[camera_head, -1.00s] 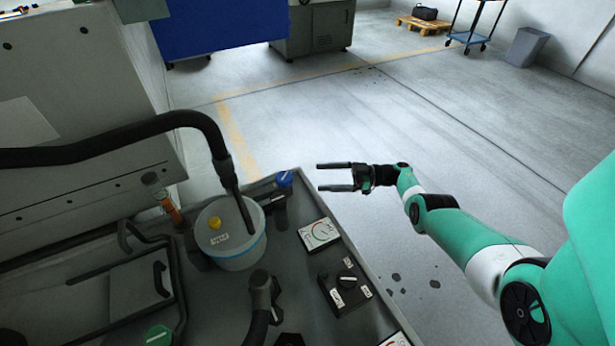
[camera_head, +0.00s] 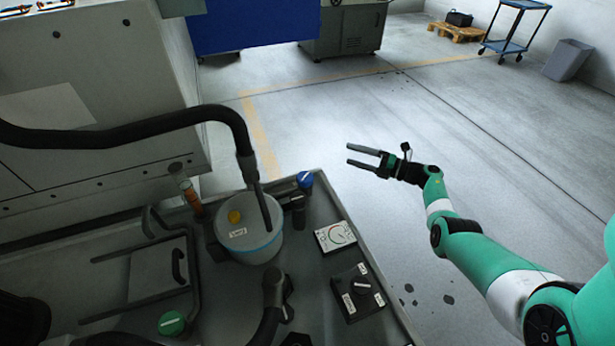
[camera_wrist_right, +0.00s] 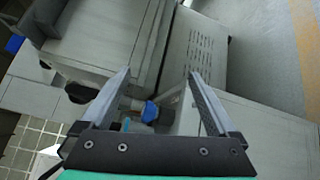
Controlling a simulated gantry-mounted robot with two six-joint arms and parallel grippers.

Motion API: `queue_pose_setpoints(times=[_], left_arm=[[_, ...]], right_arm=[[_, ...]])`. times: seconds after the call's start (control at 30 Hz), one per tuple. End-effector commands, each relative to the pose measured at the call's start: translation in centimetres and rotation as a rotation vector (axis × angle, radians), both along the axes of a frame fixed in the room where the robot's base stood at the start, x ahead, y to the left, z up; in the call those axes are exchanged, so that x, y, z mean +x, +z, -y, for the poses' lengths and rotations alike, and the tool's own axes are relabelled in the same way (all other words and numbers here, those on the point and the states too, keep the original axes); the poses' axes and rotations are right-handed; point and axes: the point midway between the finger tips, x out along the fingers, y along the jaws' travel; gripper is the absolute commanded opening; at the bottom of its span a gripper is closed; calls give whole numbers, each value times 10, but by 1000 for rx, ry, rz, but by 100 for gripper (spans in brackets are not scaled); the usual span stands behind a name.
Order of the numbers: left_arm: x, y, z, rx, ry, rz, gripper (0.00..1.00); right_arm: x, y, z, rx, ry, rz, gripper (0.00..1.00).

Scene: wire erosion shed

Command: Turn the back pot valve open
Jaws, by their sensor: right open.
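A white pot (camera_head: 234,248) with a yellow knob on its lid stands on the dark bench. Behind it, at the bench's back corner, is a blue valve knob (camera_head: 305,180) on a dark fitting. A blue knob (camera_wrist_right: 150,112) also shows between the fingers in the right wrist view. My right gripper (camera_head: 349,154) is open and empty, above and to the right of the blue knob, apart from it. Its two fingers (camera_wrist_right: 160,76) stand wide apart in the wrist view. I cannot tell how the valve is set. My left gripper is not in view.
A thick black hose (camera_head: 150,127) arches over the pot. A green knob (camera_head: 172,323) is at the front.

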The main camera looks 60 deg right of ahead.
Motion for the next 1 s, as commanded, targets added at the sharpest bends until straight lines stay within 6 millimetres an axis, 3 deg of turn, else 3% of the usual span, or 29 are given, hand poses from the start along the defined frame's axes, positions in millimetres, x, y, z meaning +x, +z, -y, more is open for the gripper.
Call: queue_pose_setpoints(times=[0.1,0.2,0.27,0.37,0.5,0.63,0.87,1.0], left_arm=[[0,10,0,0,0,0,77],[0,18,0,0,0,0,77],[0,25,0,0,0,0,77],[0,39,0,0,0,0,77],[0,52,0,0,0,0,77],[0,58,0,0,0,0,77],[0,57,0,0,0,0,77],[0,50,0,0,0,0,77]], right_arm=[[4,6,1,-496,-98,-15,94],[5,10,-8,-879,-176,-59,94],[5,12,-21,-1088,-218,-94,94],[1,17,-57,-1357,-272,-158,94],[-3,9,-119,-1370,-252,-156,94],[-5,-14,-157,-1314,-195,-161,94],[0,-20,-164,-1305,-177,-157,94],[17,-21,-159,-1306,-175,-154,94]])
